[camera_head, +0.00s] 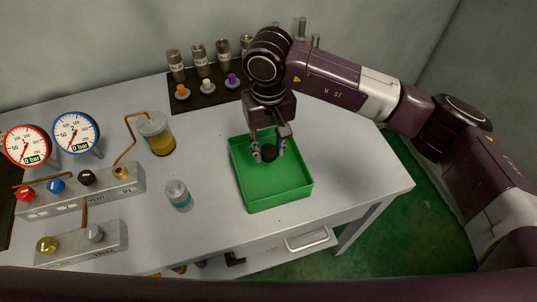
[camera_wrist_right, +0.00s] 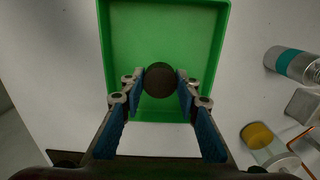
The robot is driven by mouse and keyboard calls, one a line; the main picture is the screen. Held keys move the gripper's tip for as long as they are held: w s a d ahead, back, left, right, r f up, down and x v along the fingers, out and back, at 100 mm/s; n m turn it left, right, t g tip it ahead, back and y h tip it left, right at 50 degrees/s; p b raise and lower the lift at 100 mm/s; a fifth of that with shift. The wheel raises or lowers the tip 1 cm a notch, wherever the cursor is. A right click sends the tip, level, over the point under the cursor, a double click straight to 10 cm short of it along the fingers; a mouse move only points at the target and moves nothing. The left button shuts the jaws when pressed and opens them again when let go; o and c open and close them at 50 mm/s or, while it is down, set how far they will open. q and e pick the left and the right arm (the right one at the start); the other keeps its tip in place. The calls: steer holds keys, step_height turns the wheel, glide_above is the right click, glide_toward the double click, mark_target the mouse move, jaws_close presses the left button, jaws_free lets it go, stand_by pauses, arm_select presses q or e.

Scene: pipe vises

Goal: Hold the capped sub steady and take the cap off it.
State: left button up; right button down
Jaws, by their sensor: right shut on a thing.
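My right gripper (camera_head: 268,150) points down over the green tray (camera_head: 303,190). It is shut on a dark round piece (camera_head: 270,154), which looks like a cap. In the right wrist view this dark piece (camera_wrist_right: 160,79) sits between the fingertips of the gripper, seen end-on against the green tray floor. Whether anything is attached beneath it, or whether it touches the floor, I cannot tell. A silver cylinder with a teal band (camera_head: 178,194) stands on the table left of the tray. I cannot tell which piece is the sub. My left gripper is not in view.
A black rack (camera_head: 207,96) with several metal cylinders and coloured-top pieces stands at the back. A jar of yellow liquid (camera_head: 158,137), two gauges (camera_head: 76,134) and grey valve blocks (camera_head: 85,190) are on the left. The table right of the tray is clear.

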mark_target(269, 167)
step_height(269, 167, down, 4)
steer(key=shift+f+p, duration=0.1)
steer(key=shift+p, duration=0.5)
steer(key=shift+f, duration=0.25)
steer(key=shift+f+b, duration=0.2)
steer(key=shift+b, duration=0.15)
steer(key=c, duration=1.5)
jaws_free()
steer(key=shift+o, duration=0.2)
steer(key=shift+r, duration=0.15)
